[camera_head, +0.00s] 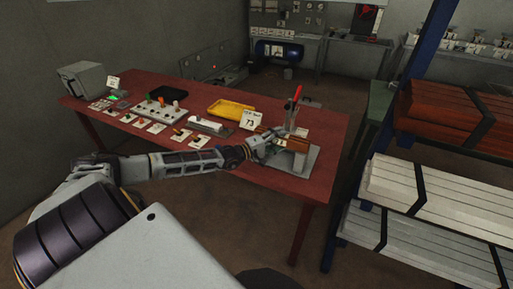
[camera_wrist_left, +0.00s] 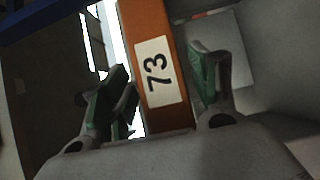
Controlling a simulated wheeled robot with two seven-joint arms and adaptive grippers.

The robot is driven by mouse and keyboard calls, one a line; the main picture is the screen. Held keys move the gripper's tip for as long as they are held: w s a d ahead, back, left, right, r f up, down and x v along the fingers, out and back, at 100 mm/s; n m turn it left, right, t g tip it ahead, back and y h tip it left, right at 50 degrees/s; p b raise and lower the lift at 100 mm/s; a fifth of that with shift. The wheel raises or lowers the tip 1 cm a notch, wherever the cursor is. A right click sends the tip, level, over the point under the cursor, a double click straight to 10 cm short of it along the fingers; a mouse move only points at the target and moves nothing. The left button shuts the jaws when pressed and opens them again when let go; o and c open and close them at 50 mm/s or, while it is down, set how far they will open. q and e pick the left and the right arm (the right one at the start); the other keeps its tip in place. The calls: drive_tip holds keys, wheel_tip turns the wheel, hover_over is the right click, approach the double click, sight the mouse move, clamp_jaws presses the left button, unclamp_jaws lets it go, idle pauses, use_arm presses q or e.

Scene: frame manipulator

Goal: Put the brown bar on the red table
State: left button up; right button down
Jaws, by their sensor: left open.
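The brown bar (camera_wrist_left: 150,30) carries a white label with 73 in the left wrist view. In the head view, a small brown piece (camera_head: 298,146) that looks like this bar shows at the grey device with a red handle (camera_head: 293,160). My left gripper (camera_head: 272,143) reaches over the red table (camera_head: 230,172) to this device. In the left wrist view, its green-padded fingers (camera_wrist_left: 165,88) are open, one on each side of the bar, with gaps visible. The bar's ends and what supports it are hidden. My right gripper is out of view.
A yellow tray (camera_head: 230,109), a button panel (camera_head: 160,108), several small cards and a grey box (camera_head: 82,79) occupy the table. A rack at right holds white planks (camera_head: 440,195) and red-brown planks (camera_head: 450,112). The table's front strip is mostly bare.

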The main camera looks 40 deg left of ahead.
use_arm(q)
drive_tip(key=shift+v, duration=2.45)
drive_tip(key=p, duration=0.3)
approach(275, 140)
drive_tip(key=shift+w+d+r, duration=0.1)
drive_tip(key=shift+w, duration=0.1)
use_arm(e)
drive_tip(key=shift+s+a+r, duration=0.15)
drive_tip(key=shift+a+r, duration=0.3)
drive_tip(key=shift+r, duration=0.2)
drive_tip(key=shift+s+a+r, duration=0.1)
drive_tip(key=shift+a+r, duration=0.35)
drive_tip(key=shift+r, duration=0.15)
use_arm(q)
drive_tip(key=shift+b, duration=0.3)
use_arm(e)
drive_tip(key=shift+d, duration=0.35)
use_arm(q)
drive_tip(key=shift+c, duration=0.2)
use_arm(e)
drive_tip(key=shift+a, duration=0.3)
